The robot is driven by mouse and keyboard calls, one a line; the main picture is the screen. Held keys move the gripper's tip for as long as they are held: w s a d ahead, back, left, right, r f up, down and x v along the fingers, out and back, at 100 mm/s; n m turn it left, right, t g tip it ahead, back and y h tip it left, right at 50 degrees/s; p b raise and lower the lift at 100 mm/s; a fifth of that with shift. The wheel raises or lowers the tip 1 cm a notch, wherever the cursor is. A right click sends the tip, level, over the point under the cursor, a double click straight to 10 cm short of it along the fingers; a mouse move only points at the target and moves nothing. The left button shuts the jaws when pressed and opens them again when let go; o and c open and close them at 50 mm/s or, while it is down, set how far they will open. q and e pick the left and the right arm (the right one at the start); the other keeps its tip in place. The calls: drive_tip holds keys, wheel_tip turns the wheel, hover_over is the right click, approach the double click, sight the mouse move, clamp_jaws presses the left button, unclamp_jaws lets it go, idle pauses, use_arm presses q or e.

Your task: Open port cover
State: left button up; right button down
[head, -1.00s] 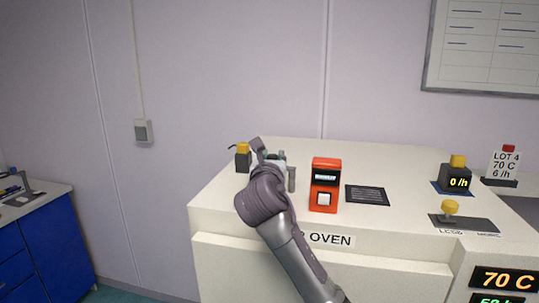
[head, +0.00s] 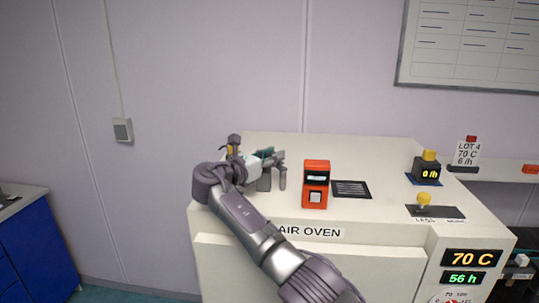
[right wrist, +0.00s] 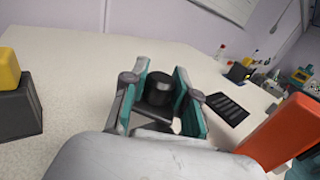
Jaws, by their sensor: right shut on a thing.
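My right gripper (head: 272,166) is over the left part of the white oven top (head: 375,153). In the right wrist view its teal-lined fingers (right wrist: 160,98) stand on both sides of a black round knob, which I take to be the port cover (right wrist: 158,88), and are shut on it. A dark flat part shows below the knob. In the head view the gripper hides the port cover, and I cannot tell whether it is lifted off the oven top. My left gripper is not in view.
An orange device (head: 316,184) stands right of the gripper, with a dark lined plate (head: 351,188) beside it. A black block with a yellow top (right wrist: 15,95) stands on the left. A yellow knob (head: 424,198) and a counter (head: 427,169) are farther right.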

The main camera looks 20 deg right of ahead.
drive_tip(key=shift+d+m+g+h, duration=0.2)
drive_tip(key=shift+m+g+h, duration=0.1)
drive_tip(key=shift+g, duration=0.1)
drive_tip(key=c, duration=0.9)
unclamp_jaws()
drive_tip(key=shift+o, duration=0.2)
drive_tip(key=v, duration=1.2)
drive_tip(key=shift+c, duration=0.3)
